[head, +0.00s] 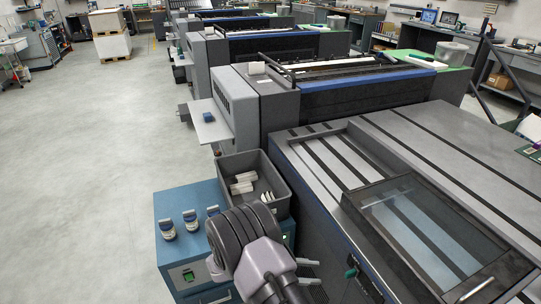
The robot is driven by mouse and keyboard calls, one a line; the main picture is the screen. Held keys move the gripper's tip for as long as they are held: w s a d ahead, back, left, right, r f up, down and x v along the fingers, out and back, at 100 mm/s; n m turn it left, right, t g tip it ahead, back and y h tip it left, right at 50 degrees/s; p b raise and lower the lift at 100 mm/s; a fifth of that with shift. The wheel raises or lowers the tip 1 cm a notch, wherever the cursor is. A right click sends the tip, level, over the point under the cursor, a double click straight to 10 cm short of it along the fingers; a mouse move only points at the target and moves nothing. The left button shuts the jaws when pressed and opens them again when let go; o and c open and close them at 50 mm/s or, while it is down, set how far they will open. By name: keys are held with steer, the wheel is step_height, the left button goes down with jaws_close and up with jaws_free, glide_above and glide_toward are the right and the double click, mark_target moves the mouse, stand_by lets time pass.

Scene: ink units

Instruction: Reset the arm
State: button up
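My arm (262,258) shows at the bottom centre, in front of the blue cabinet. Its thick dark joint and a lighter grey link are folded close to the camera. I cannot make out my gripper clearly. Nothing held can be seen.
A blue cabinet (176,258) carries several small white-and-blue jars and a grey bin (284,187) with white pieces inside. A large press (330,185) with a glass-windowed cover (432,235) stands to the right. The floor (85,180) on the left is clear.

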steer(key=s+d+r+m+g+y, duration=0.1)
steer(key=s+r+m+y, duration=0.35)
steer(key=r, duration=0.45)
steer(key=s+d+r+m+g+y, duration=0.2)
steer(key=s+r+m+y, duration=0.25)
steer(key=r, duration=0.35)
steer(key=s+a+r+m+t+y, duration=0.5)
steer(key=s+r+m+t+y, duration=0.2)
steer(key=s+r+m, duration=0.3)
step_height(320, 180, up, 2)
steer(key=shift+s+a+m+t+y, duration=0.3)
steer(key=shift+s+m+t+y, duration=0.1)
steer(key=shift+m+t, duration=0.15)
